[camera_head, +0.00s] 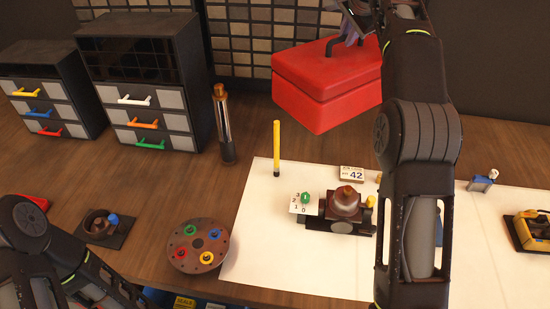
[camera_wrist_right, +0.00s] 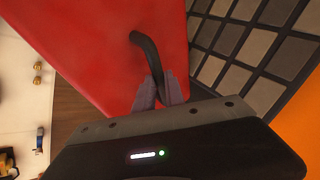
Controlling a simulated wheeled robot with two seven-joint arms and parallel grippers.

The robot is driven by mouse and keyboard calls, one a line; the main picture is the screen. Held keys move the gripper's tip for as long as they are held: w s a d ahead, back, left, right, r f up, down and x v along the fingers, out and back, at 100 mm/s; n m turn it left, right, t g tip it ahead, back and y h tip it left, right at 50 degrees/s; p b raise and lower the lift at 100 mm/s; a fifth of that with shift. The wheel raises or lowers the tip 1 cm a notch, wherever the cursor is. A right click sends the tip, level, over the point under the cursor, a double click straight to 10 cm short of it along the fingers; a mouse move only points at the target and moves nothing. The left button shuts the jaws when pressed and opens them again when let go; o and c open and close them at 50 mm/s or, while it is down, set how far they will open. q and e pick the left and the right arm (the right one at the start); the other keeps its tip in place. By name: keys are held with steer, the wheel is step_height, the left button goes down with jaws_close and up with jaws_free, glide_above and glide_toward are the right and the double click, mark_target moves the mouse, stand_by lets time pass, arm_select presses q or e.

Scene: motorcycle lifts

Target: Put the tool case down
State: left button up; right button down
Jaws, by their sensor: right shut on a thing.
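The red tool case (camera_head: 328,83) hangs in the air above the back part of the wooden bench (camera_head: 190,185). My right gripper (camera_head: 362,30) is shut on its dark handle, at the top of the head view. In the right wrist view the two grey fingers (camera_wrist_right: 158,92) close on the handle (camera_wrist_right: 146,55) of the red case (camera_wrist_right: 90,45). My right arm covers part of the case's right side. My left arm comes in at the lower left of the head view, but its fingertips are out of the picture.
Drawer cabinets (camera_head: 140,85) stand at the back left. A dark cylinder (camera_head: 223,125) and a yellow rod (camera_head: 276,148) stand upright near the case. A white mat (camera_head: 260,245) bears a valve-like part (camera_head: 345,210) and small items. A round disc (camera_head: 198,247) lies left of it. Bare wood lies between cylinder and mat.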

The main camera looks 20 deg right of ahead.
mark_target(346, 54)
steer(key=shift+w+r, duration=0.15)
steer(key=shift+w, duration=0.15)
steer(key=shift+w+f, duration=0.15)
steer(key=shift+f, duration=0.15)
steer(key=shift+s+f, duration=0.2)
steer(key=shift+s, duration=0.1)
steer(key=shift+f, duration=0.45)
step_height(346, 54, down, 4)
steer(key=shift+f+b, duration=0.1)
steer(key=shift+b, duration=0.95)
steer(key=shift+w+f+b, duration=0.1)
steer(key=shift+f+b, duration=0.2)
steer(key=shift+f, duration=0.1)
arm_select(q)
steer(key=shift+w+d+f, duration=0.1)
steer(key=shift+f, duration=0.55)
steer(key=shift+w+d+f, duration=0.1)
steer(key=shift+f, duration=0.5)
